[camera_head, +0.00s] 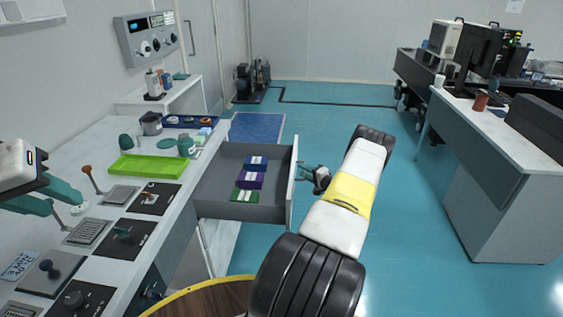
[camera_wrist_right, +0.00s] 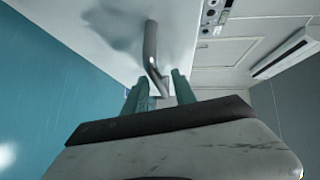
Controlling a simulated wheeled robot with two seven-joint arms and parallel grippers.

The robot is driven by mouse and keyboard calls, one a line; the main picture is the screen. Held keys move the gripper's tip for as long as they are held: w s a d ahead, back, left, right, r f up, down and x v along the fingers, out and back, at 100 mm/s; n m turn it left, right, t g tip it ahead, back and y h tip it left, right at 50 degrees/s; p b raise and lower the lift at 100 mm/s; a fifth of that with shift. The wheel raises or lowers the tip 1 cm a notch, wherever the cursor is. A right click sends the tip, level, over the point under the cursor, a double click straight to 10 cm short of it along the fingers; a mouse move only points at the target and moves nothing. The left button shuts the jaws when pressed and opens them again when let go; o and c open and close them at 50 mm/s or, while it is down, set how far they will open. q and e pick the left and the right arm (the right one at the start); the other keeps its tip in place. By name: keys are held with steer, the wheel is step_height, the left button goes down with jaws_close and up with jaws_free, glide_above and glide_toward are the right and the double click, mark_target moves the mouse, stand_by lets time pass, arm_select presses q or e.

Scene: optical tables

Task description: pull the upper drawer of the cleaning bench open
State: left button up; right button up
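The cleaning bench (camera_head: 100,140) runs along the left of the head view. Its upper drawer (camera_head: 222,211) stands pulled out, with its grey interior and pale front (camera_head: 291,185) visible. My right gripper (camera_head: 309,174) is just outside the drawer front. In the right wrist view, its two teal fingers (camera_wrist_right: 160,88) are apart, with the grey bar handle (camera_wrist_right: 150,45) reaching down between them. Whether either finger touches the handle I cannot tell. My left gripper (camera_head: 68,205) is over the bench top at the left, its fingers apart and empty.
The drawer holds blue (camera_head: 256,163), purple (camera_head: 250,180) and green (camera_head: 244,195) packs. A green tray (camera_head: 148,166) and bottles stand on the bench. A round wooden stool-like top (camera_head: 210,300) is low in front. Teal floor is clear beyond my right arm.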

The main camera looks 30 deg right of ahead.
steer(key=v, duration=0.7)
steer(key=shift+s, duration=0.4)
steer(key=shift+d, duration=0.15)
